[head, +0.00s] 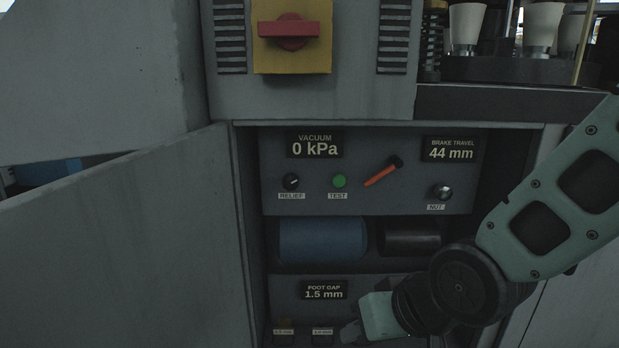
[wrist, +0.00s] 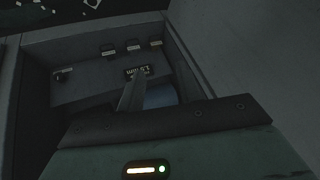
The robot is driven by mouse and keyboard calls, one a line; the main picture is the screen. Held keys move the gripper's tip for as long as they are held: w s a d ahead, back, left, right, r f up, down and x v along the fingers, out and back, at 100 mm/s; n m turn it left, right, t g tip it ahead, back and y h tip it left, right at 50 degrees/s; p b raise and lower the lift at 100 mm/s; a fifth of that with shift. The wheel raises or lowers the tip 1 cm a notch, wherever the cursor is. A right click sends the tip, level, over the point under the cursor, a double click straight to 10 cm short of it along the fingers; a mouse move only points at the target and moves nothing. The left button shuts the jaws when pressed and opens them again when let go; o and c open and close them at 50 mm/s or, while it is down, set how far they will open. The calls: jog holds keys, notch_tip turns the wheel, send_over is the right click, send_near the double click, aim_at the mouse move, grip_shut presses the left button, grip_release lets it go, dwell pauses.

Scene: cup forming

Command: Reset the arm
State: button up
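My arm (head: 545,200) reaches in from the right in the head view and bends down at a dark round joint. My gripper (head: 352,331) is low in front of the open cabinet, near the foot gap display (head: 323,290). In the wrist view a narrow grey finger shape (wrist: 132,95) points into the cabinet, in front of the blue cylinder (wrist: 160,97). No held object shows. The spacing of the fingers cannot be made out.
The cabinet door (head: 120,240) stands open at the left. The panel (head: 370,202) carries a vacuum display reading 0 kPa, a brake travel display reading 44 mm, a relief knob, a green test button and an orange lever (head: 380,173). White cups (head: 543,25) stand above right.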

jog(key=s+d+r+n+g+h+p, duration=0.1)
jog(key=s+d+r+n+g+h, duration=0.15)
jog(key=s, duration=0.45)
jog(key=s+d+r+n+g+h, duration=0.1)
jog(key=s+d+n+g, duration=0.25)
jog(key=s, duration=0.25)
notch_tip(320, 180, up, 36)
jog(key=m+p, duration=0.1)
jog(key=p, duration=3.5)
jog(key=shift+t, duration=0.4)
jog(key=shift+s+f, duration=0.1)
